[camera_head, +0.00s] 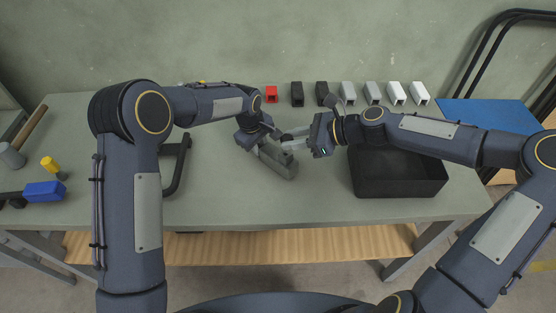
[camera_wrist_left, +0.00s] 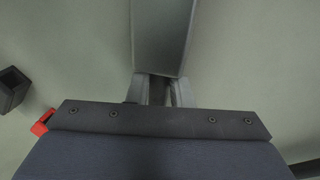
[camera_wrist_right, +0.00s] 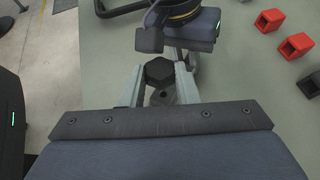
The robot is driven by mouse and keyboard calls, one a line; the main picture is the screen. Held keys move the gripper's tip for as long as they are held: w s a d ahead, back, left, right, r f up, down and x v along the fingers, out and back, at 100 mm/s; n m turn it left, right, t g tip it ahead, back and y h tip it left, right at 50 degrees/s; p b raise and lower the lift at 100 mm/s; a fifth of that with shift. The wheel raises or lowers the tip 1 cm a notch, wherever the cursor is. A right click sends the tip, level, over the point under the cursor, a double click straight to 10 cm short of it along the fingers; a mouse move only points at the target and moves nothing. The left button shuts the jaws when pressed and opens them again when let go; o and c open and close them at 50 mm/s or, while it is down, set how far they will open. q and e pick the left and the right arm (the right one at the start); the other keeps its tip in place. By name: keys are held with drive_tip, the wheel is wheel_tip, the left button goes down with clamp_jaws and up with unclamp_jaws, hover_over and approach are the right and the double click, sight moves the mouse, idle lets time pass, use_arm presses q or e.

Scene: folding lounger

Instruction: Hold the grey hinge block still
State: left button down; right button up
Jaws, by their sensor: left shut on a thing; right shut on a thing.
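The grey hinge block (camera_head: 279,163) is a long grey bar near the middle of the bench. It also fills the top middle of the left wrist view (camera_wrist_left: 163,38). My left gripper (camera_head: 259,143) is shut on its end; the fingertips (camera_wrist_left: 160,92) show below the bar in the left wrist view. My right gripper (camera_head: 290,143) comes in from the right, close beside the left one. In the right wrist view its fingers (camera_wrist_right: 163,88) are shut on a dark hexagonal piece (camera_wrist_right: 159,71). Whether that piece touches the hinge block is hard to tell.
A black tray (camera_head: 399,187) stands right of the block. Several small blocks, from red (camera_head: 271,95) to white (camera_head: 419,93), line the back. A black bar frame (camera_head: 180,165) lies left. A hammer (camera_head: 28,132) and blue-ended tool (camera_head: 44,191) lie far left. The front middle bench is clear.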

drive_tip(key=shift+f, duration=0.1)
use_arm(q)
drive_tip(key=c, duration=1.2)
unclamp_jaws()
drive_tip(key=shift+s+a+r+b, duration=0.15)
drive_tip(key=shift+r+b, duration=0.1)
drive_tip(key=shift+r, duration=0.6)
drive_tip(key=shift+s+a+r+b, duration=0.1)
drive_tip(key=shift+r+b, duration=0.1)
drive_tip(key=shift+r, duration=0.6)
use_arm(e)
drive_tip(key=shift+f, duration=0.4)
use_arm(q)
drive_tip(key=shift+s+a+r+b, duration=0.15)
drive_tip(key=shift+r, duration=0.75)
drive_tip(key=shift+s+a+r+b, duration=0.1)
drive_tip(key=shift+r+b, duration=0.05)
drive_tip(key=shift+r, duration=0.75)
drive_tip(key=shift+s+a+r+b, duration=0.15)
drive_tip(key=shift+r, duration=0.75)
use_arm(e)
drive_tip(key=shift+f, duration=0.45)
use_arm(q)
drive_tip(key=shift+s, duration=0.1)
use_arm(e)
drive_tip(key=shift+s, duration=0.1)
